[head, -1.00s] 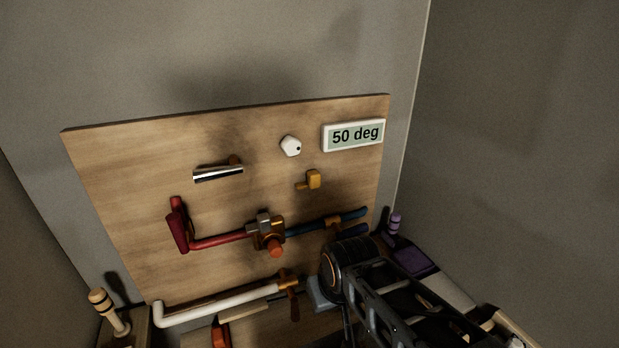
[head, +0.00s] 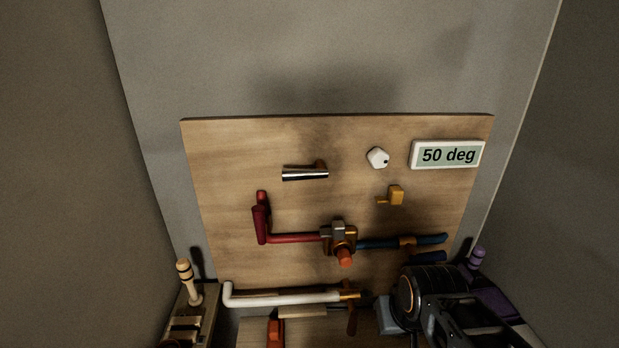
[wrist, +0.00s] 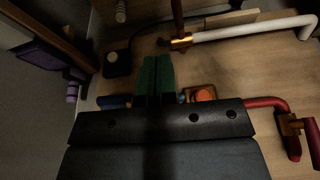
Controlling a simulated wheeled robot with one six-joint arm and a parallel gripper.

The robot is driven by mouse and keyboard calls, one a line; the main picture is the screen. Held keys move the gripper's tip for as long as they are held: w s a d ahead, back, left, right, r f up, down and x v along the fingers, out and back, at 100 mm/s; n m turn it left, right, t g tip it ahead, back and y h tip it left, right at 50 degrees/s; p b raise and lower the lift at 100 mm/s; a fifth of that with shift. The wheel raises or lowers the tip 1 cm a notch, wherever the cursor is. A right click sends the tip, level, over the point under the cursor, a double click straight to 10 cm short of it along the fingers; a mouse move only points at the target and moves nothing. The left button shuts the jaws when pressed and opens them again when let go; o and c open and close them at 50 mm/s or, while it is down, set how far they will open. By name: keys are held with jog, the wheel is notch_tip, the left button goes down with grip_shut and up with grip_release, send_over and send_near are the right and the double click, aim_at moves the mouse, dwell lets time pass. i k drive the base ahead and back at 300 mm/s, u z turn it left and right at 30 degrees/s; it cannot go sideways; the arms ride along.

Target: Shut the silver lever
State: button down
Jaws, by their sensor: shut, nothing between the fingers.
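The silver lever (head: 305,174) is a shiny horizontal bar on a brown mount, on the upper left part of the wooden board (head: 225,150). It points left from its mount. It is not visible in the wrist view. My arm shows at the lower right of the head view, well below and to the right of the lever, with the fingertips hidden there. In the wrist view my gripper (wrist: 156,72) has its two green fingers pressed together with nothing between them. The fingers are beside the orange knob (wrist: 204,95), apart from the lever.
The board also holds a white knob (head: 377,158), a "50 deg" display (head: 447,155), a yellow lever (head: 395,195), red (head: 292,238) and blue (head: 385,243) pipes and a white pipe (head: 280,299). Grey walls close in both sides.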

aim_at(305, 170)
jog(key=u, duration=0.7)
